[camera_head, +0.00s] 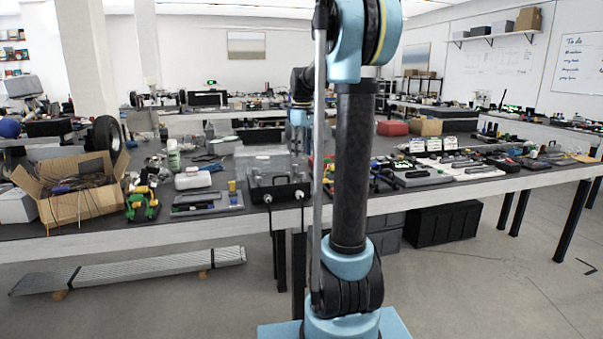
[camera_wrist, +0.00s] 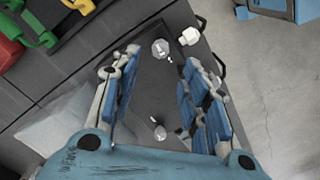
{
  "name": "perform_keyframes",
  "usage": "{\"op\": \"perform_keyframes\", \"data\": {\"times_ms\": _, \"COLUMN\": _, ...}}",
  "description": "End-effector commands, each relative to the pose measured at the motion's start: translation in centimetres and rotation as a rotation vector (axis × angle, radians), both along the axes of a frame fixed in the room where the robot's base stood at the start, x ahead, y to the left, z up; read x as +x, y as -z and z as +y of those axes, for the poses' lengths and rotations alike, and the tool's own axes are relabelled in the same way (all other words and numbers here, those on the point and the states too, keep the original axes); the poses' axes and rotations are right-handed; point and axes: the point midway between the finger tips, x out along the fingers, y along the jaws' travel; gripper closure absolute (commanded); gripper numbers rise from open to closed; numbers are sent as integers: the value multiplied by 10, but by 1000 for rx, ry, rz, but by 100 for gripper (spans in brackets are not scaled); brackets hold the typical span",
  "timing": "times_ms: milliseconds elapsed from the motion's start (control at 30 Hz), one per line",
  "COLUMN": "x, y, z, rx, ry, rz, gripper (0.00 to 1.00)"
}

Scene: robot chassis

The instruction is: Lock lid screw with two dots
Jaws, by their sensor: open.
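A dark chassis box (camera_head: 283,189) stands at the front edge of the bench in the head view, partly beside my arm. In the wrist view I look down on its dark lid (camera_wrist: 150,92). Another round screw (camera_wrist: 160,132) shows nearer to my palm. The marks are too small to count surely. My gripper (camera_wrist: 158,64) is open, its blue-padded fingers on both sides of the lid view, with nothing between the pads.
A white block-like knob (camera_wrist: 189,37) and dark handles sit along the chassis edge. Green and red parts (camera_wrist: 35,35) lie at the upper left. A clear box (camera_head: 262,160) stands behind the chassis. A cardboard box (camera_head: 75,200) stands at left.

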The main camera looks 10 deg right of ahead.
Motion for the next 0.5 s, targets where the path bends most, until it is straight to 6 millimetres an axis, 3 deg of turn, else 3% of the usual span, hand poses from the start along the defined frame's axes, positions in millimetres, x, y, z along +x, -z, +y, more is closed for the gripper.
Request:
{"op": "perform_keyframes", "data": {"times_ms": 300, "x": 0, "y": 53, "z": 0, "rx": 0, "ry": 0, "rz": 0, "gripper": 58}}
{"op": "perform_keyframes", "data": {"times_ms": 500, "x": 0, "y": 74, "z": 0, "rx": 0, "ry": 0, "rz": 0, "gripper": 58}}
